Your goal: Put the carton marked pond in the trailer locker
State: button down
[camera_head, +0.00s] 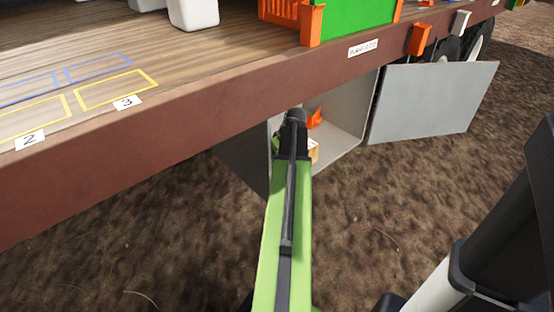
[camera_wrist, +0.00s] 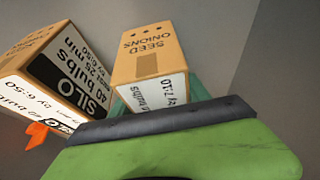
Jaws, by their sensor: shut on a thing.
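In the wrist view my gripper (camera_wrist: 157,98) is shut on a tan carton (camera_wrist: 150,60), with green finger parts at its two sides. Its top reads "SEED ONIONS" and its white label shows "bulbs" and "7:10"; its name is hidden, so I cannot tell whether it is marked pond. The grey trailer locker (camera_head: 350,112) hangs under the trailer deck, its door (camera_head: 432,100) swung open to the right. My arm reaches into or just before its opening, hiding the gripper in the head view.
A second carton (camera_wrist: 45,70), marked "SILO", stands tilted in view left of the held one. An orange thing (camera_head: 315,117) shows inside the locker. The trailer's brown edge beam (camera_head: 200,130) runs above my arm. Bare soil (camera_head: 420,200) lies in front.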

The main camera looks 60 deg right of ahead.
jog(key=shift+f, duration=0.1)
jog(key=c, duration=0.5)
grip_release()
jog(key=shift+r, duration=0.45)
jog(key=p+v, duration=0.3)
jog(key=shift+r+p, duration=0.2)
jog(key=shift+p, duration=0.15)
jog(key=s+a, duration=0.1)
jog(key=s, duration=0.2)
jog(key=s+a, duration=0.1)
jog(key=s, duration=0.3)
jog(key=s+a+f+b, duration=0.1)
jog(key=s+a, duration=0.1)
jog(key=s, duration=0.2)
jog(key=shift+s, duration=0.2)
jog(key=shift+d, duration=0.1)
